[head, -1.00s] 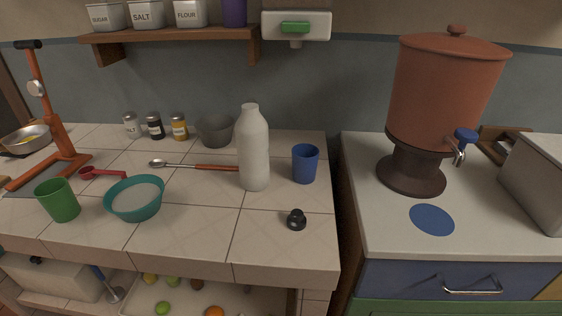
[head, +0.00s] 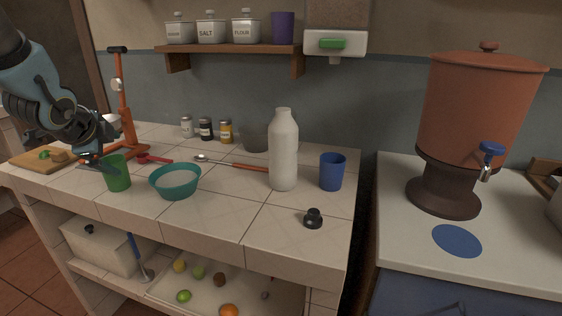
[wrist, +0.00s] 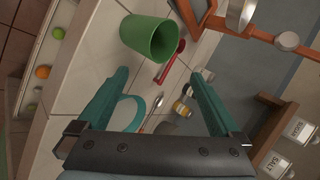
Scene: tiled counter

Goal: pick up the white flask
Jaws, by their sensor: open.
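The white flask (head: 284,152) is a tall bottle standing upright on the tiled counter, between the teal bowl and the blue cup. My gripper (head: 98,163) is at the left of the head view, above the counter near the green cup, well to the left of the flask. In the wrist view my gripper (wrist: 165,95) has its two teal fingers spread apart with nothing held between them. The flask cannot be made out in the wrist view.
A green cup (head: 116,173), teal bowl (head: 175,193), long spoon (head: 240,164), grey bowl (head: 254,141), blue cup (head: 332,171) and black stopper (head: 313,218) surround the flask. An orange stand (head: 124,100) is at left. A shelf (head: 230,50) hangs above. Bare tiles lie in front.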

